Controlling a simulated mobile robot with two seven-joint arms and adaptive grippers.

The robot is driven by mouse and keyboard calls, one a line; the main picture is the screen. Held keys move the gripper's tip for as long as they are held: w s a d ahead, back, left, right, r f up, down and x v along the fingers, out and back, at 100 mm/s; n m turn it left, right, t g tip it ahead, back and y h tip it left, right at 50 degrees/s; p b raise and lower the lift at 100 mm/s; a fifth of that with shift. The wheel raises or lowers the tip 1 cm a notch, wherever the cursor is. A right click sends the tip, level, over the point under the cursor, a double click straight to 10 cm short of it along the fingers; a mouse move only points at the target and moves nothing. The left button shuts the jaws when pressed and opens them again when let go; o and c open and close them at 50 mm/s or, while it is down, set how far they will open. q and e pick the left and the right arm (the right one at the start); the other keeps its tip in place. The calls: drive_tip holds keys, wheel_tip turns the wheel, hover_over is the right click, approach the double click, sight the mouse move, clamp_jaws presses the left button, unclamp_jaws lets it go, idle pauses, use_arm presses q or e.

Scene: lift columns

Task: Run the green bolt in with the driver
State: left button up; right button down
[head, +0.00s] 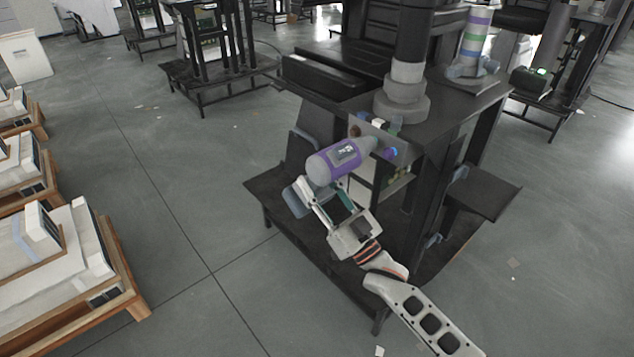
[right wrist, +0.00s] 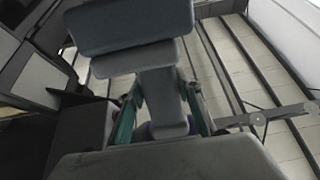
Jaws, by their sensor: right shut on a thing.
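The driver (head: 328,167) has a purple and grey body with a dark label. My right gripper (head: 324,199) comes from the lower right and is shut on the driver's grip below the body. In the right wrist view the grey driver (right wrist: 165,95) sits between the fingers and fills the middle. I cannot make out the green bolt for certain; the driver's nose covers part of the panel. Whether nose and bolt touch cannot be told. My left gripper is not in view.
The black stand (head: 440,101) carries a thick column with grey collars (head: 401,100) and a striped cylinder (head: 474,40). A low shelf (head: 480,192) juts out at its right. Wooden pallets with white units (head: 70,255) stand at the left. The floor between is clear.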

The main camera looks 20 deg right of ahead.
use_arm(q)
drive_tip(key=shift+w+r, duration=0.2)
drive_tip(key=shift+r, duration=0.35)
use_arm(e)
drive_tip(key=shift+w+d+r, duration=0.15)
drive_tip(key=shift+d+r, duration=0.2)
drive_tip(key=shift+d, duration=0.15)
idle(0.9)
drive_tip(key=shift+a, duration=0.1)
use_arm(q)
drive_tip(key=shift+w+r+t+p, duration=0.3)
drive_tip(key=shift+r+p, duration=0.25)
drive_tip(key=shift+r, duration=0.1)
use_arm(e)
drive_tip(key=shift+s+a, duration=0.3)
drive_tip(key=shift+a, duration=0.5)
drive_tip(key=shift+s+a, duration=0.25)
drive_tip(key=shift+a, duration=0.5)
drive_tip(key=shift+s+a, duration=0.3)
drive_tip(key=shift+a, duration=0.5)
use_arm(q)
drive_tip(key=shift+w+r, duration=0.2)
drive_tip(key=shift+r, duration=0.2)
use_arm(e)
drive_tip(key=shift+s+a, duration=0.25)
drive_tip(key=shift+a, duration=0.35)
drive_tip(key=shift+s+a, duration=0.2)
drive_tip(key=shift+a, duration=0.45)
drive_tip(key=shift+s+a, duration=0.25)
drive_tip(key=shift+a, duration=0.35)
